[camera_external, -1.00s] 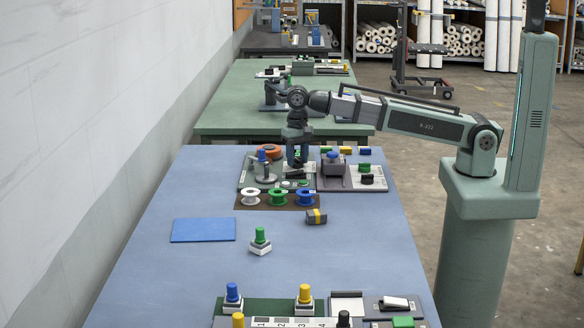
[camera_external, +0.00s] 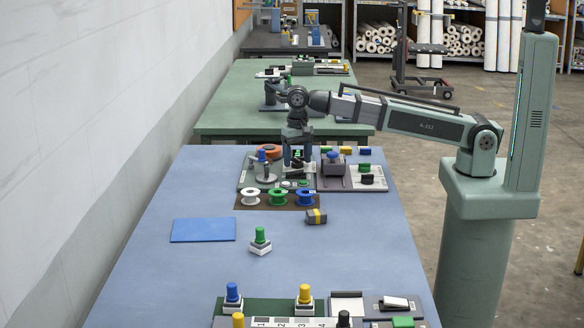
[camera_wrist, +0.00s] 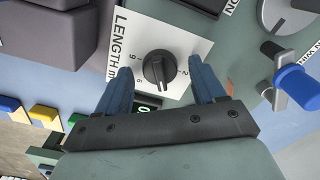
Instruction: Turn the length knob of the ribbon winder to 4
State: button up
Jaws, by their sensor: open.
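The length knob (camera_wrist: 158,69) is a black round knob with a raised grip bar, on a white plate marked LENGTH m with numbers around it. A 2 is legible to its right; I cannot tell exactly which number the knob points to. My gripper (camera_wrist: 160,66) is open in the wrist view, its blue fingers on either side of the knob, with gaps visible. In the external view my gripper (camera_external: 296,160) hangs over the ribbon winder (camera_external: 250,181) and partly hides it. The knob is not clear there.
A blue-handled crank (camera_wrist: 296,84) stands right of the knob. Yellow, green and blue blocks (camera_wrist: 42,116) lie to the left. In the external view, white, green and blue spools (camera_external: 277,197) stand in front of the winder. A blue mat (camera_external: 203,230) lies nearer.

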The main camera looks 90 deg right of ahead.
aim_at(297, 159)
jog(key=shift+r, duration=0.15)
notch_tip(297, 159, up, 14)
jog(key=shift+f, duration=0.25)
dwell(0.4)
